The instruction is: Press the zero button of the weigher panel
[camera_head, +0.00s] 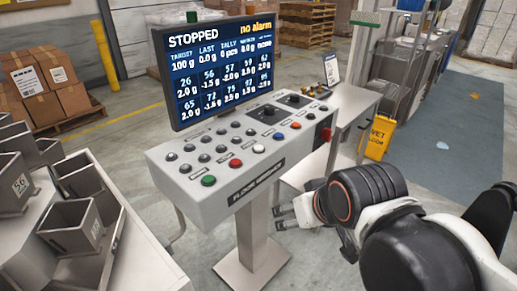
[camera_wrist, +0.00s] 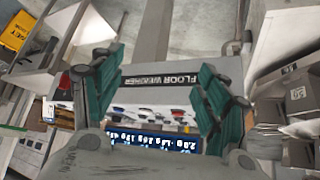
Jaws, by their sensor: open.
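The weigher panel (camera_head: 166,176) is a grey sloped console on a pedestal, labelled "FLOOR WEIGHER". Its face carries several small dark buttons and a front row with a green button (camera_head: 208,181), a red button (camera_head: 235,163), a white button (camera_head: 258,149), a blue button (camera_head: 278,137) and an orange button (camera_head: 295,125). Their labels are too small to read, so I cannot tell which is zero. The screen (camera_head: 220,65) reads "STOPPED". My gripper (camera_head: 279,218) is open and empty, in front of and below the panel's front edge. In the wrist view the panel front (camera_wrist: 160,97) shows upside down between the fingers.
Metal bins (camera_head: 72,226) stand close on the left. A red switch (camera_head: 327,134) sits at the panel's right end. A side table (camera_head: 350,103) and a yellow wet-floor sign (camera_head: 378,138) are to the right. Cardboard boxes (camera_head: 38,82) are behind left.

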